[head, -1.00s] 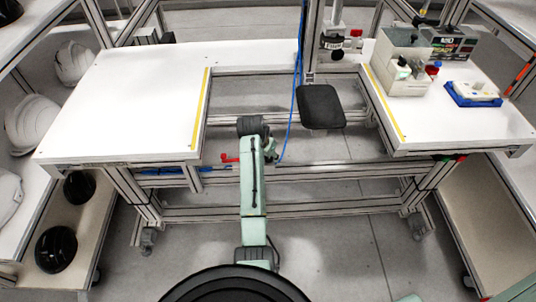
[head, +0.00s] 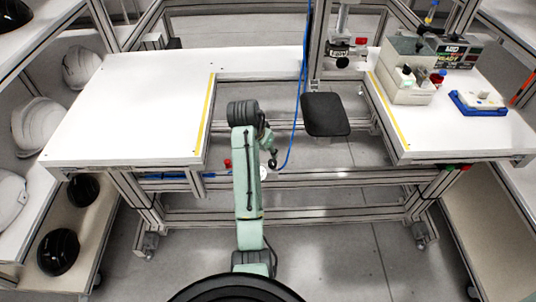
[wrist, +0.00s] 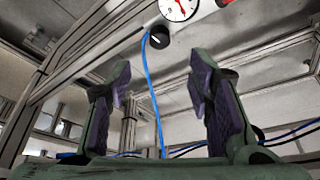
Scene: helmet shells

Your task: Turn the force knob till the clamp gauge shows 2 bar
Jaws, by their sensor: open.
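The clamp gauge (wrist: 180,6) is a white round dial with a red needle at the top edge of the wrist view, partly cut off; its value is not legible. A black round knob (wrist: 159,37) with a small white mark sits just below and left of it, beside a blue hose. My gripper (wrist: 160,82) is open and empty, its two fingers spread below the knob and apart from it. In the head view, my gripper (head: 270,158) is small and dark beside the front rail under the table gap. A white round face (head: 263,173), probably the gauge, shows partly behind my arm.
A red handle (head: 228,163) is on the rail left of my arm. The blue hose (head: 290,140) runs down right of my gripper. A black pad (head: 325,114) stands in the table gap. The white tabletop (head: 130,110) at left is clear. Metal beams surround the knob.

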